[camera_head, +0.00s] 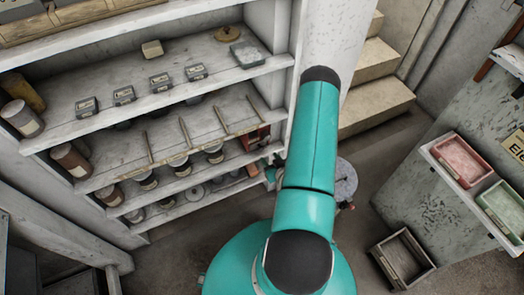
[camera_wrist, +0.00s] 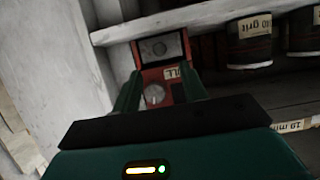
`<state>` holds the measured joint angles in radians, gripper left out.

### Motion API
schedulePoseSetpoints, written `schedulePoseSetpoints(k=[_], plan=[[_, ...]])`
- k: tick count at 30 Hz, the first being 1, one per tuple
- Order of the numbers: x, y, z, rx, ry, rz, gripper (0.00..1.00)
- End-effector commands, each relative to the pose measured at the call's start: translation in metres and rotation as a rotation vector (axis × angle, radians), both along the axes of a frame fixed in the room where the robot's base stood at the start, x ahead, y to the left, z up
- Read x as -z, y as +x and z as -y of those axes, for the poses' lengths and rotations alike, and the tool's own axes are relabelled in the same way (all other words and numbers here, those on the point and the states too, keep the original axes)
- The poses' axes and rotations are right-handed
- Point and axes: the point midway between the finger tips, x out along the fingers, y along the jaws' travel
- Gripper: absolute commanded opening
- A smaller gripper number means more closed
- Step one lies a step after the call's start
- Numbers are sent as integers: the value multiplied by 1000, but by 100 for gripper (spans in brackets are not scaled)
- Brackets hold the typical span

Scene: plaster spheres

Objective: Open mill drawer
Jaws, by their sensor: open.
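The red mill (camera_wrist: 176,73) stands on a shelf and shows in the upper middle of the wrist view, with a dark square top holding a round shape. A pale label sits on its red front, and a round light disc, perhaps the drawer's knob, is below it. The drawer's edges are hard to make out. My gripper (camera_wrist: 158,84) is open, its two teal fingers pointing at the mill, one on each side of the disc. I cannot tell whether they touch it.
The white shelf unit (camera_head: 215,83) holds small boxes, jars and rods. In the wrist view, dark jars labelled grit (camera_wrist: 249,43) stand right of the mill, and a pale upright panel is on the left. Steps (camera_head: 375,95) and a bench with trays (camera_head: 462,160) are at the right.

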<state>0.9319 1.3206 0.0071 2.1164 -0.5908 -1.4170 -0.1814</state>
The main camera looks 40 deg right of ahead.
Motion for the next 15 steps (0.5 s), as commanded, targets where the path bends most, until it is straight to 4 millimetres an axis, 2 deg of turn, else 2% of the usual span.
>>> schedulePoseSetpoints(k=[3,9,15], plan=[[9,23,6,-2,-2,2,43],[23,54,15,-3,-1,0,43],[30,70,19,-4,0,-1,43]])
